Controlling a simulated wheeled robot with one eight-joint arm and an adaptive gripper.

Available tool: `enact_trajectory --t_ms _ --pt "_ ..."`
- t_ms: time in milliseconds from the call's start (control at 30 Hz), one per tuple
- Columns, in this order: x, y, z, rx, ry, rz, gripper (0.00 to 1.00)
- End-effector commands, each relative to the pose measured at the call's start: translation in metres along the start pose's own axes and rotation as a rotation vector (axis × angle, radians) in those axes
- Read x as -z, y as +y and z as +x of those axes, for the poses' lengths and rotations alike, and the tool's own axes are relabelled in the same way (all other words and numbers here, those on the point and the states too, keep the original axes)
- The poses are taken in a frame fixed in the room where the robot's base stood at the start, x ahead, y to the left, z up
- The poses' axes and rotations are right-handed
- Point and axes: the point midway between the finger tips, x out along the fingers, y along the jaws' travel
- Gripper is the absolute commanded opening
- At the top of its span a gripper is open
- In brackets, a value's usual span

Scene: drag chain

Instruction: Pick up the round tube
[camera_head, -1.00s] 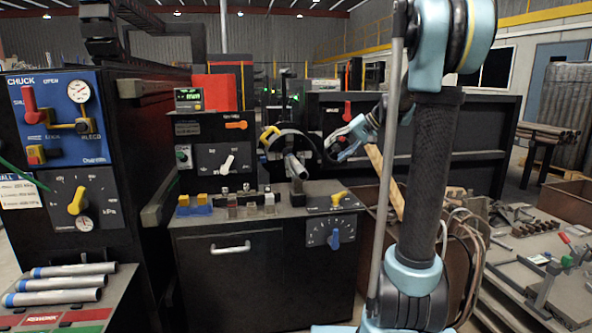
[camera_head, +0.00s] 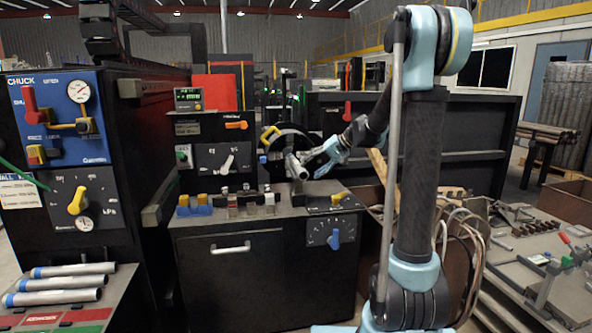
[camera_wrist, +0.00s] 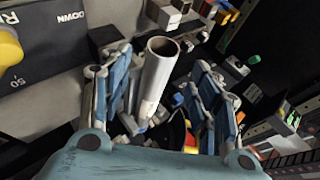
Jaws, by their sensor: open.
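The round tube (camera_head: 297,169) is a grey metal pipe sticking out of the dark round part of the machine in the middle of the head view. In the wrist view the tube (camera_wrist: 158,70) shows its open end and stands between my two blue fingers. My gripper (camera_head: 314,158) is just right of the tube in the head view, with its fingers pointing left toward it. My gripper (camera_wrist: 158,88) is open in the wrist view, with gaps between the tube and the fingers. The tube's far end is hidden in the machine.
Several similar tubes (camera_head: 62,285) lie on a rack at lower left. The machine's bench (camera_head: 260,214) sits below the tube, with yellow, blue and clear blocks along it. A dial panel (camera_head: 222,158) stands left of the tube. A cluttered table (camera_head: 555,262) is at right.

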Motion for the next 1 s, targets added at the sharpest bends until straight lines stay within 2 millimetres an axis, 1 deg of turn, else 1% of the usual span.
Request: enact_trajectory --t_ms 200,300,533,567,600,667,700,767,800,1000 --pt "0.001 0.001 0.030 0.001 -0.001 -0.001 0.56" --pt "0.001 0.001 0.040 0.000 -0.001 -0.002 0.56" --pt "0.001 0.001 0.043 0.000 0.000 0.000 0.56" --pt "0.001 0.001 0.043 0.000 0.000 0.000 0.54" --pt "0.001 0.001 0.043 0.000 0.000 0.000 0.45" --pt "0.001 0.001 0.043 0.000 0.000 0.000 0.31" --pt "0.001 0.001 0.043 0.000 0.000 0.000 0.22" --pt "0.001 0.001 0.043 0.000 0.000 0.000 0.08" --pt "0.001 0.001 0.043 0.000 0.000 0.000 0.00" --pt "0.001 0.001 0.042 0.000 0.001 0.000 0.00"
